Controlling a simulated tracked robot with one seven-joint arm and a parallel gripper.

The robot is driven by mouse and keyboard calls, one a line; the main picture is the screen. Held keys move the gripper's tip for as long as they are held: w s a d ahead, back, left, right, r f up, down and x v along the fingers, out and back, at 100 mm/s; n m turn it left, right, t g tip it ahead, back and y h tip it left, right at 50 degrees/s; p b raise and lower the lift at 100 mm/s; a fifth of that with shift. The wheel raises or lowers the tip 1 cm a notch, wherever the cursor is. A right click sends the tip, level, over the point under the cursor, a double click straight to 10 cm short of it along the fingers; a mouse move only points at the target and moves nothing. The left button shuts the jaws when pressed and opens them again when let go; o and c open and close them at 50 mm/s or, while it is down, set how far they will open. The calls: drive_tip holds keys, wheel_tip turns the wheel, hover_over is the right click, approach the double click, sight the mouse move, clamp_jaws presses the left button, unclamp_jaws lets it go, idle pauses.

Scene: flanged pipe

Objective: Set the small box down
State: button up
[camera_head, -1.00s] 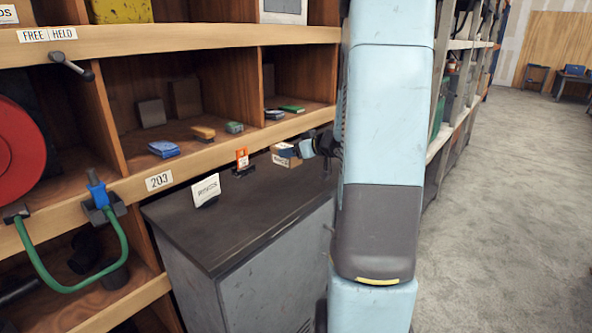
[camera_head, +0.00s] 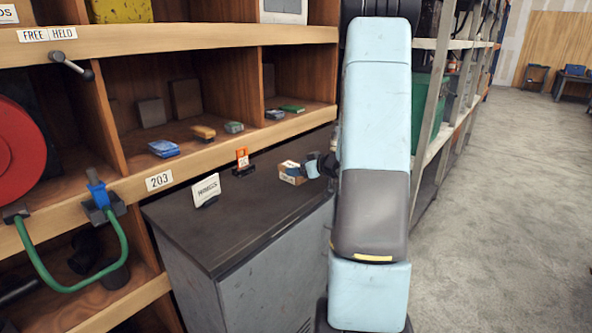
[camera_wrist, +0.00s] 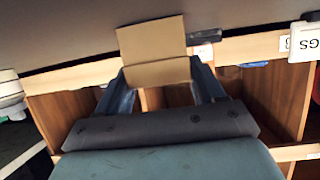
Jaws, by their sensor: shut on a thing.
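The small box (camera_head: 291,174) is brown cardboard, at the back of the dark cabinet top (camera_head: 240,225) in the head view. My gripper (camera_head: 306,170) comes in from its right and is shut on it; my arm hides part of the wrist. In the wrist view the box (camera_wrist: 154,52) sits between the two fingers of my gripper (camera_wrist: 160,75), with two tan faces showing. The box is low, at or just above the cabinet top; I cannot tell whether it touches.
A white name sign (camera_head: 206,190) and an orange tag stand (camera_head: 243,161) stand on the cabinet top left of the box. Wooden shelves (camera_head: 180,135) with several small items run behind. The cabinet top's front is clear. A green hose (camera_head: 70,288) hangs at left.

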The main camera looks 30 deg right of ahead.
drive_tip(key=o, duration=1.3)
